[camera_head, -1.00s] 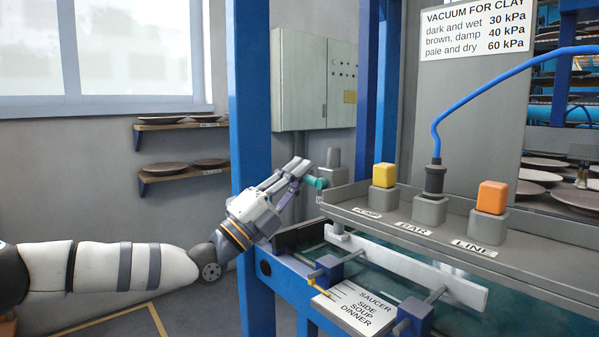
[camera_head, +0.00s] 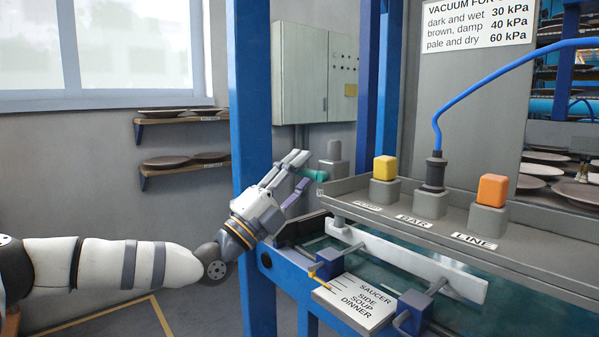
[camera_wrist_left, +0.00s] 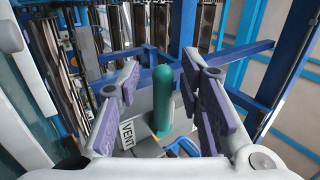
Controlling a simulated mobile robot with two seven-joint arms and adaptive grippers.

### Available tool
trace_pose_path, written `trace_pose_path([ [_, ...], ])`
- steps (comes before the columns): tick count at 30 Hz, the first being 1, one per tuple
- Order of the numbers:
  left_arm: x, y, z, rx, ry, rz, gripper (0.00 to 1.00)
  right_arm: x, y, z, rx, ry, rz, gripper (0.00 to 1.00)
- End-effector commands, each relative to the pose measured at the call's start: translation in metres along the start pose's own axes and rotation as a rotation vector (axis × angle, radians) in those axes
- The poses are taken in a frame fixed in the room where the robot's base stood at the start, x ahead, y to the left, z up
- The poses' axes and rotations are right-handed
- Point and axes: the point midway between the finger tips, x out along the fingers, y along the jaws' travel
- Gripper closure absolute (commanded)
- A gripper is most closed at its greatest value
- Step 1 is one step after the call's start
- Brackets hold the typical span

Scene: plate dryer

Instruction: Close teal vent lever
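The teal vent lever (camera_head: 313,174) sticks out to the left from the left end of the grey control panel. My left gripper (camera_head: 303,172) is beside it, with its fingers spread and the lever's end in or near the gap. In the left wrist view the teal lever (camera_wrist_left: 162,96) stands between the two open purple-padded fingers (camera_wrist_left: 165,105), with room visible on both sides. A "VENT" label (camera_wrist_left: 127,135) lies at its base. I cannot see contact between fingers and lever. My right gripper is not in view.
The grey panel ledge (camera_head: 345,205) carries a yellow knob (camera_head: 385,168), a black plug with a blue hose (camera_head: 436,172) and an orange knob (camera_head: 492,190). A blue post (camera_head: 250,100) stands close behind my left wrist. Plate shelves (camera_head: 180,121) hang on the left wall.

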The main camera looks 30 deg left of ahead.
Motion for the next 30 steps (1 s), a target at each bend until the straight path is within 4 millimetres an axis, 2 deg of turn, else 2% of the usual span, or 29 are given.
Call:
trace_pose_path([
  [5,0.0,-0.001,0.001,0.001,-0.001,-0.002,0.66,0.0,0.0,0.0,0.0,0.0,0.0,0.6],
  [8,-0.007,-0.001,0.001,0.001,-0.002,0.0,0.66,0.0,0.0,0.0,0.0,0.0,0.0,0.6],
  [11,-0.028,-0.001,0.002,0.0,-0.004,0.001,0.66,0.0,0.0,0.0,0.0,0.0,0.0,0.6],
  [18,-0.092,0.0,0.001,0.0,-0.004,0.001,0.66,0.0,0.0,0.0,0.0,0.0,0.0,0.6],
  [21,-0.109,0.0,0.001,0.0,-0.003,0.0,0.66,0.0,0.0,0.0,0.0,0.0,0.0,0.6],
  [25,-0.119,-0.001,0.0,0.0,-0.001,-0.001,0.66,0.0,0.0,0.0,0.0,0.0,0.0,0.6],
  [30,-0.12,0.0,0.0,0.0,-0.001,-0.001,0.66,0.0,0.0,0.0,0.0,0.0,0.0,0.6],
])
